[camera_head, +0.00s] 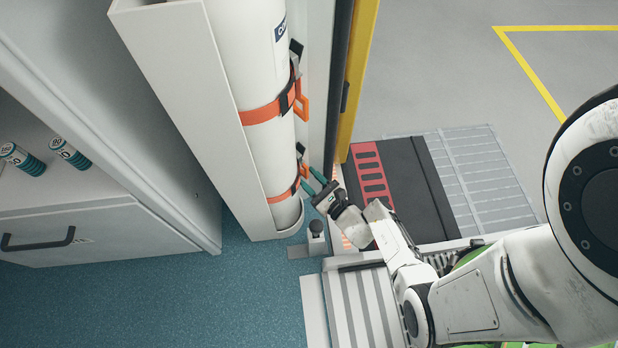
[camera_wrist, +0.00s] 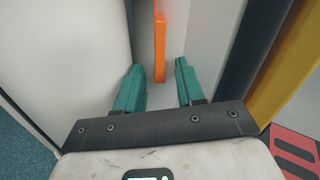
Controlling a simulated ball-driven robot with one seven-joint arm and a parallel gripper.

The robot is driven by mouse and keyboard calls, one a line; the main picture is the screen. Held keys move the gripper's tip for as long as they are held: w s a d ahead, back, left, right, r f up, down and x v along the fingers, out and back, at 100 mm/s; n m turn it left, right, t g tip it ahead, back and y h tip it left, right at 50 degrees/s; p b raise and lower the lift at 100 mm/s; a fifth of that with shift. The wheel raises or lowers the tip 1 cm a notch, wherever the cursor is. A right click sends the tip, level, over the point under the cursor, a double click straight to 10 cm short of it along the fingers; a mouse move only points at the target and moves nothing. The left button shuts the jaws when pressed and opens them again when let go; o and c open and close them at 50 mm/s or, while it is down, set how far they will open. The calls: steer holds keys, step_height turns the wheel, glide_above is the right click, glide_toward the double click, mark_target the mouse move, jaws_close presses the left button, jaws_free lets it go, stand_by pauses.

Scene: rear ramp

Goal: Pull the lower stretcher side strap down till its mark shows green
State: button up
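A white cylinder (camera_head: 244,68) stands in a white housing, held by an upper orange strap (camera_head: 262,112) and a lower orange strap (camera_head: 284,194). The lower strap has a dark buckle and an orange pull piece (camera_head: 303,169) at its right side. My gripper (camera_head: 314,181) is beside this lower buckle, its green fingers pointing at it. In the wrist view the fingers (camera_wrist: 158,68) are apart, with an orange strap piece (camera_wrist: 160,40) hanging between their tips. They show no contact with it. I cannot make out any colour mark on the strap.
A yellow post (camera_head: 358,70) and dark edge stand right of the cylinder. A white wall of the housing (camera_head: 178,85) is at its left. A small dark-topped fitting (camera_head: 316,230) is below my gripper. A drawer (camera_head: 90,235) and blue floor are at left.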

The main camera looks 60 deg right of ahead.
steer(key=shift+w, duration=0.2)
jaws_close()
stand_by(0.3)
stand_by(0.3)
